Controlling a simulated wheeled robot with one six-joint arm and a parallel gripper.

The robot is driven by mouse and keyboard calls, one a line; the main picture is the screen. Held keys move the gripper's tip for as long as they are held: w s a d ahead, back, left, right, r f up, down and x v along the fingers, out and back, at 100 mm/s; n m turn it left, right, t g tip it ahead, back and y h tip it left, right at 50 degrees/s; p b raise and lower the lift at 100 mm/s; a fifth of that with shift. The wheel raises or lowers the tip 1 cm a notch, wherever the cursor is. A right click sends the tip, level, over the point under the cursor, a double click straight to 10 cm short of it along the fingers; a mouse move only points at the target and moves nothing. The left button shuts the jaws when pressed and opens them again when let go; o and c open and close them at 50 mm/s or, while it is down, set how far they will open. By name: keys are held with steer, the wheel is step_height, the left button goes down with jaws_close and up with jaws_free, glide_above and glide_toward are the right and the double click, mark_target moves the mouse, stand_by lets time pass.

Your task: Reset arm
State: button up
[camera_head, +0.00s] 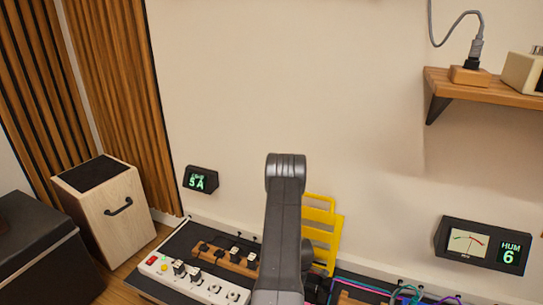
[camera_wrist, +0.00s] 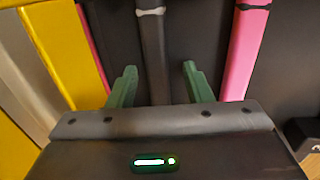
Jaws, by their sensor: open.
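My arm rises at the lower middle of the head view and hides part of the bench behind it. My gripper's jaws are hidden in the head view. In the wrist view my gripper (camera_wrist: 160,85) shows two green fingers spread apart, with nothing held between them. Beyond the fingers, a dark grey cable or strap (camera_wrist: 152,45) runs down between them. A pink strip (camera_wrist: 247,40) lies to their right, and a yellow piece (camera_wrist: 62,45) to their left. I cannot tell how far these are from the fingertips.
A white power strip (camera_head: 192,281) and a wooden socket block (camera_head: 223,259) lie left of my arm. A yellow rack (camera_head: 322,235) stands just right of it. A meter reading HUM 6 (camera_head: 483,246) and a wooden shelf (camera_head: 490,88) are at right. The wall above is clear.

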steer(key=shift+r+p, duration=0.4)
steer(key=shift+r, duration=0.65)
steer(key=shift+f, duration=0.1)
